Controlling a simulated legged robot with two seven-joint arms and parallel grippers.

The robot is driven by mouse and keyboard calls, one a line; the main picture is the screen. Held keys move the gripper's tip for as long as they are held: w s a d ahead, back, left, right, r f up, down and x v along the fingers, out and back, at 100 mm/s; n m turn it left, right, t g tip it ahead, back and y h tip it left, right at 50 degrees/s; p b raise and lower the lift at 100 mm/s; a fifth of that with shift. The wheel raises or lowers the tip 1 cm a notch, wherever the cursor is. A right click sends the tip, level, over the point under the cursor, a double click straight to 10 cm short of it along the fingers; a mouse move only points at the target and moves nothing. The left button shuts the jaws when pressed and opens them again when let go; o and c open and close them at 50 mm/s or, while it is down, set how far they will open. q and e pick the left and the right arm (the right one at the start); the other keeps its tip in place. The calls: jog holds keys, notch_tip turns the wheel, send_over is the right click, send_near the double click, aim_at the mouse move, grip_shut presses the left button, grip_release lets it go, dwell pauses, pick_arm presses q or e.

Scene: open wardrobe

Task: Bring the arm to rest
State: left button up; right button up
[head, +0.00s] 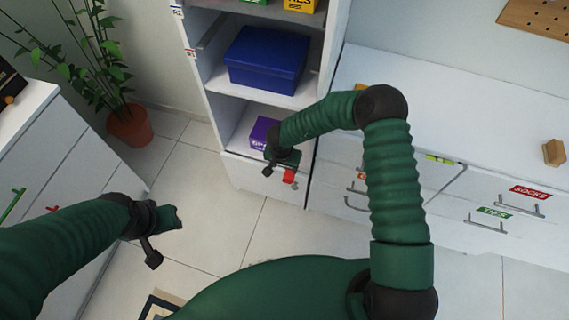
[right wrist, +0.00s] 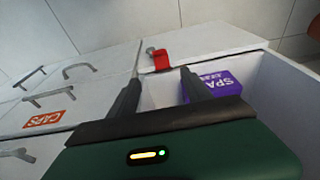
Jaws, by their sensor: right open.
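My right gripper (head: 281,168) is at the lower front of the open wardrobe (head: 215,115), in front of a purple box (head: 259,133). In the right wrist view my right gripper (right wrist: 160,78) is open, with its two dark fingers apart and nothing held between them. The purple box (right wrist: 222,86) with white lettering lies beyond the right-hand finger, inside a white compartment. A red tag (right wrist: 161,60) shows beyond the fingertips. My left gripper (head: 158,232) is at the lower left over the floor; its jaws are too unclear to read.
A blue box (head: 268,60) sits on the shelf above. White drawers with handles (head: 487,224) and a countertop (head: 450,110) stand at the right. A potted plant (head: 129,125) and a white cabinet (head: 60,150) are at the left.

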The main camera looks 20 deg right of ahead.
jog(key=w+r+n+t+p, duration=0.2)
jog(key=w+r+t+p, duration=0.15)
jog(key=r, duration=0.75)
jog(key=s+a+r+n+y+p, duration=0.2)
jog(key=s+r+n+p, duration=0.15)
jog(key=r, duration=0.85)
jog(key=s+d+r+g+p, duration=0.1)
jog(key=s+d+r, duration=0.2)
jog(key=s, duration=0.6)
jog(key=s+d+r+n+g+p, duration=0.1)
jog(key=s+d+r+g, duration=0.1)
jog(key=s, duration=0.8)
notch_tip(320, 180, up, 3)
jog(key=shift+d+f+h+p, duration=0.1)
jog(key=shift+d+h+p, duration=0.25)
jog(key=shift+d, duration=0.5)
jog(key=shift+a, duration=0.1)
